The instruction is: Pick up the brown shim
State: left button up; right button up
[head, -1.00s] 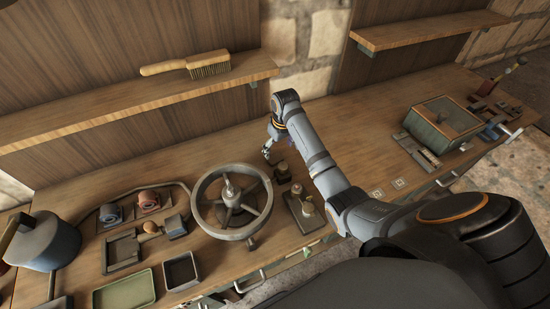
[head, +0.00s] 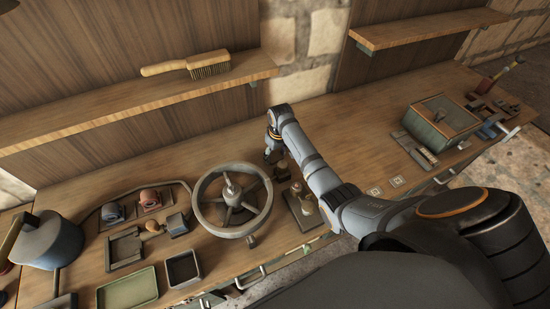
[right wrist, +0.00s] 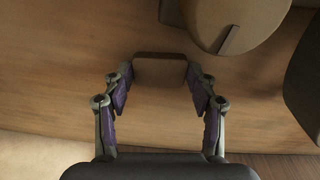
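The brown shim (right wrist: 160,70) is a small flat block with rounded corners in the right wrist view. It lies over the wooden bench, between and just ahead of the fingertips. My right gripper (right wrist: 161,75) is open, with one finger at each side of the shim; I cannot tell whether the tips touch it. In the head view my right gripper (head: 273,157) points down at the bench, behind and right of the spoked wheel. The shim cannot be made out there. My left gripper is not in view.
The spoked handwheel (head: 232,202) stands close to the left of the right gripper. A small metal block with posts (head: 303,207) is in front of it. Trays (head: 127,290) and small parts lie at left. A green box (head: 438,122) is at right. Bare bench lies behind.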

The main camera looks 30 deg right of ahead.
jog(key=c, duration=0.8)
jog(key=shift+o, duration=0.2)
